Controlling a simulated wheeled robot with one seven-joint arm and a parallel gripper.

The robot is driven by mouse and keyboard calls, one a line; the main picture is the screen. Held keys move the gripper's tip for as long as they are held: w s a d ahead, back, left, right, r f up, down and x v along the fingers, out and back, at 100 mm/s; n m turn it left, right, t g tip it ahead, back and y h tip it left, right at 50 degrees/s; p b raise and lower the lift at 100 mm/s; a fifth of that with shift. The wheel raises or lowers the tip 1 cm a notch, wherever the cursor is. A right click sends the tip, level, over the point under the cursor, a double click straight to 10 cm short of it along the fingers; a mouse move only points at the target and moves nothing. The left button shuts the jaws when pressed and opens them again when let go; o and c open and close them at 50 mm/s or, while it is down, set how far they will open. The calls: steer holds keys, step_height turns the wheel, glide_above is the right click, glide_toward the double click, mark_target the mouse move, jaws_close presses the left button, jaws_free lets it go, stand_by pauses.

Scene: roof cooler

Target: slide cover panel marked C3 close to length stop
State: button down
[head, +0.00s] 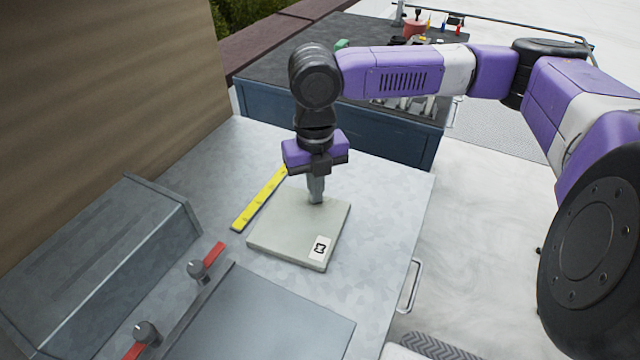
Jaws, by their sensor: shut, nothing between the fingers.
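A pale grey-green square panel (287,235) lies flat on the galvanised metal worktop (385,215). A white label (320,248) with a black mark sits at its near right corner; I cannot read it as C3. My gripper (316,199) points straight down, shut and empty, with its tips at the far part of the panel. I cannot tell whether they touch it. A grey bar (206,290) with dark knobs (197,269) and red strips (214,254) lies nearer than the panel, apart from it. I cannot tell whether this bar is the length stop.
A yellow strip (258,200) lies left of the panel. A grey metal housing (105,265) stands at the left, and a flat grey plate (265,318) lies at the front. A blue cabinet (385,140) with tools stands behind. Worktop right of the panel is clear.

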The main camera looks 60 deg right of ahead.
steer(key=shift+s+d, duration=0.1)
steer(key=shift+d, duration=0.75)
steer(key=shift+d+f, duration=0.1)
steer(key=shift+d, duration=0.05)
steer(key=shift+s+d+p, duration=0.15)
steer(key=shift+d, duration=1.3)
steer(key=shift+s+d+p, duration=0.1)
steer(key=shift+d+p, duration=0.05)
steer(key=shift+d, duration=1.25)
step_height(320, 180, up, 7)
steer(key=p, duration=0.6)
stand_by(0.4)
stand_by(0.3)
